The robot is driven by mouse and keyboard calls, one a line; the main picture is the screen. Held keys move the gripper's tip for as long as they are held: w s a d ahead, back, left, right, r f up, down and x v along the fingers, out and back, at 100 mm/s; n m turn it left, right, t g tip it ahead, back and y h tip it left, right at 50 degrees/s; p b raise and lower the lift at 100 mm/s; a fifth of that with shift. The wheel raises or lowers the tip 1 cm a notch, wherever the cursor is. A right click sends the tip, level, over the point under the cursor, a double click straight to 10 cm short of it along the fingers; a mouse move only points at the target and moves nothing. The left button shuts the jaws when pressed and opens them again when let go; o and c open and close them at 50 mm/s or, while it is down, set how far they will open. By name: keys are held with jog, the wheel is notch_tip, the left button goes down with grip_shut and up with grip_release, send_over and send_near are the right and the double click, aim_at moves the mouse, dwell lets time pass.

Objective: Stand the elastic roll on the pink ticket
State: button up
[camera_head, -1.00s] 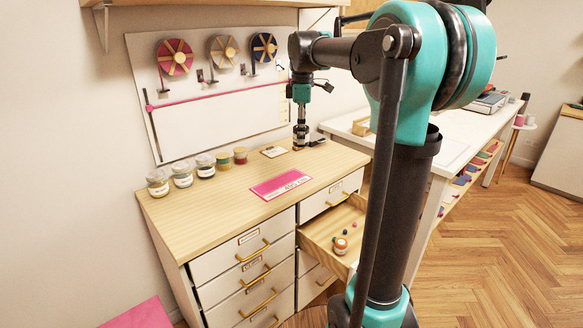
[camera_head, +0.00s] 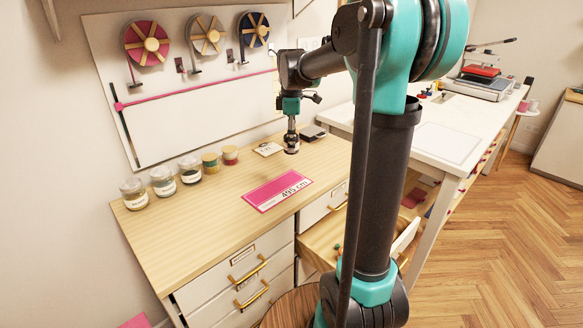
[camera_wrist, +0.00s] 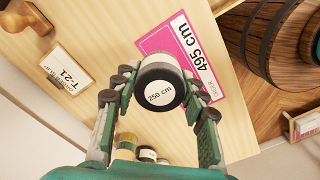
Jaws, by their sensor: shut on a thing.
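My gripper (camera_wrist: 160,104) is shut on a round dark roll (camera_wrist: 160,85) with a white end label reading "250 cm", as the wrist view shows. In the head view my gripper (camera_head: 291,147) hangs above the wooden counter top, behind and a little right of the ticket. The pink ticket (camera_head: 262,196), printed "495 cm", lies flat near the counter's front edge. It also shows in the wrist view (camera_wrist: 157,40), partly covered by the roll. The gap below the roll is hard to judge. The ticket's top looks bare.
An open drawer (camera_head: 325,236) juts out in front, partly hidden by my arm.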

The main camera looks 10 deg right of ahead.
notch_tip(320, 180, down, 10)
jog(key=shift+f, duration=0.1)
dwell(0.4)
jog(key=shift+f, duration=0.1)
jog(key=o, duration=1.1)
